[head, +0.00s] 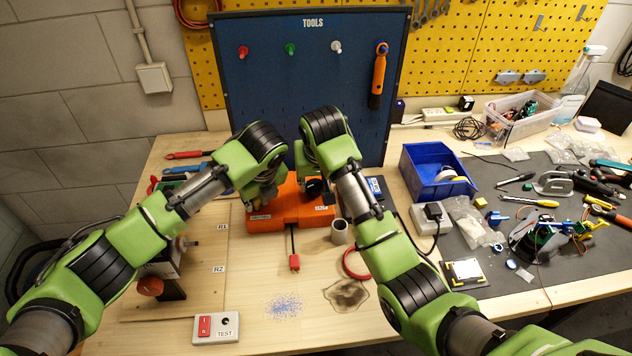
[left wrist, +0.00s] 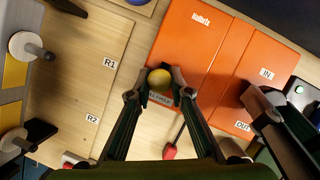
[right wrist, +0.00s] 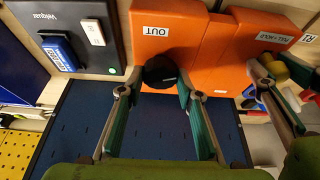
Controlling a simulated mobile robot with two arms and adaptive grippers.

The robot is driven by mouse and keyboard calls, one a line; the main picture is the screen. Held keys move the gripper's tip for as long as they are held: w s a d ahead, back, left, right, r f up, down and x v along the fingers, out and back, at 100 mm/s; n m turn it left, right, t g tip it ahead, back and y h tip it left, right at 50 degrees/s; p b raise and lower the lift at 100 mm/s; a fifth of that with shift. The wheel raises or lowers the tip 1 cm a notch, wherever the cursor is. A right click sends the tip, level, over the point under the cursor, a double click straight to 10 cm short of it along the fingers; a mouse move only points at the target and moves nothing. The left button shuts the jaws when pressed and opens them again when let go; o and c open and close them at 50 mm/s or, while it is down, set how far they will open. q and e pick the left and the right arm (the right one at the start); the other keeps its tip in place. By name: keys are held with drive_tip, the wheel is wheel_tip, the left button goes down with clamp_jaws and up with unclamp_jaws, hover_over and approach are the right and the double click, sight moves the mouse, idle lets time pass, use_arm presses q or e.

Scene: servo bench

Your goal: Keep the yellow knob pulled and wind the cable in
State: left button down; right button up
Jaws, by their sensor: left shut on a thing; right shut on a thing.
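The orange cable box (head: 312,212) sits on the bench below the blue tool panel. My left gripper (left wrist: 159,88) is shut on the yellow knob (left wrist: 159,78), just above a white label; the knob also shows in the right wrist view (right wrist: 298,70). My right gripper (right wrist: 158,88) is shut on the black knob (right wrist: 160,70), near the OUT label (right wrist: 156,31). A dark cable (head: 293,240) runs out of the box's front and ends in a red plug (head: 294,263) on the wood. In the head view my arms partly hide both knobs.
A grey cup (head: 339,232) and a red ring (head: 356,264) are right of the cable. A TEST switch box (head: 216,328) stands at front left. A blue bin (head: 437,172) is at right. Blue specks (head: 283,306) and a dark stain (head: 346,295) mark the front wood.

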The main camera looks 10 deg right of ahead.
drive_tip(key=shift+m, duration=0.7)
drive_tip(key=o, duration=1.1)
